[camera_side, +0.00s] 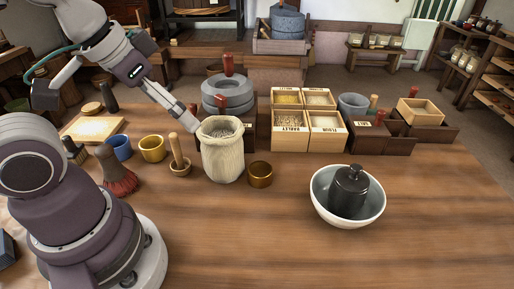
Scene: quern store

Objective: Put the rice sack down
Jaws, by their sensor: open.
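The rice sack (222,160) is a cream cloth sack with an open top showing pale grain. It stands upright on the wooden table (270,245), left of the picture's middle. My gripper (192,118) is at the upper left rim of the sack, with its jaws open. One fingertip shows just above the rim. The other is partly hidden, and I cannot tell whether either touches the cloth.
Behind are a stone quern (228,92) and grain boxes (289,141). A white bowl (322,200) holds a dark weight (348,190). The front table is clear.

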